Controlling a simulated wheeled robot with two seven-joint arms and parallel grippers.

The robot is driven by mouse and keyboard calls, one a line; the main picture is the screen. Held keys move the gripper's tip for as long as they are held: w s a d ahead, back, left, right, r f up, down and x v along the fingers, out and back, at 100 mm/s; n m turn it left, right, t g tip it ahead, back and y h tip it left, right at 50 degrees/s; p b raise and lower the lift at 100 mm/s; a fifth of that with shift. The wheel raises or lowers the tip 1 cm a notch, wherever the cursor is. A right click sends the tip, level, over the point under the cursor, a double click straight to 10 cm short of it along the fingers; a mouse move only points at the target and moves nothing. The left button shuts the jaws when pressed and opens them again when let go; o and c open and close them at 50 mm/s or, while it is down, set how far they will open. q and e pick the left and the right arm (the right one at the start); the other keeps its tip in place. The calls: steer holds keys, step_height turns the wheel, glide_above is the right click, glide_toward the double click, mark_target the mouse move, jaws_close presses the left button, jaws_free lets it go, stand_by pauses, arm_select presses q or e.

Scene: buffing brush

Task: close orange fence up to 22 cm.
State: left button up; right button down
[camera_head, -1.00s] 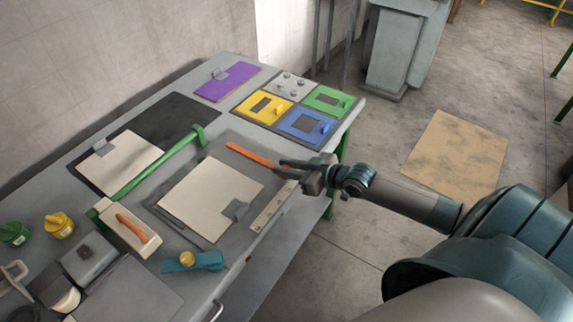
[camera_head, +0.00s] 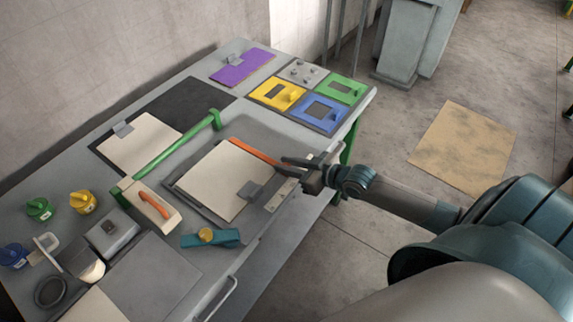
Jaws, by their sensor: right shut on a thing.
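The orange fence (camera_head: 254,152) is a thin bar lying along the far edge of a cream square board (camera_head: 215,182) on the grey table. The fence looks close against the board's edge; I cannot tell whether they touch. My right gripper (camera_head: 290,164) reaches in from the right and is shut on the right end of the orange fence, which its dark fingers partly hide. A pale ruler-like strip (camera_head: 281,194) lies by the table's front edge, just below the gripper; its marks are too small to read. My left gripper is not in view.
A green bar (camera_head: 165,158) runs left of the board. A teal block with a yellow knob (camera_head: 222,238) lies nearer.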

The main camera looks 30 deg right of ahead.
steer(key=c, duration=1.7)
jaws_free()
steer(key=shift+o, duration=0.7)
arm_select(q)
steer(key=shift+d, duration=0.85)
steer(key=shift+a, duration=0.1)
arm_select(e)
steer(key=shift+d, duration=0.1)
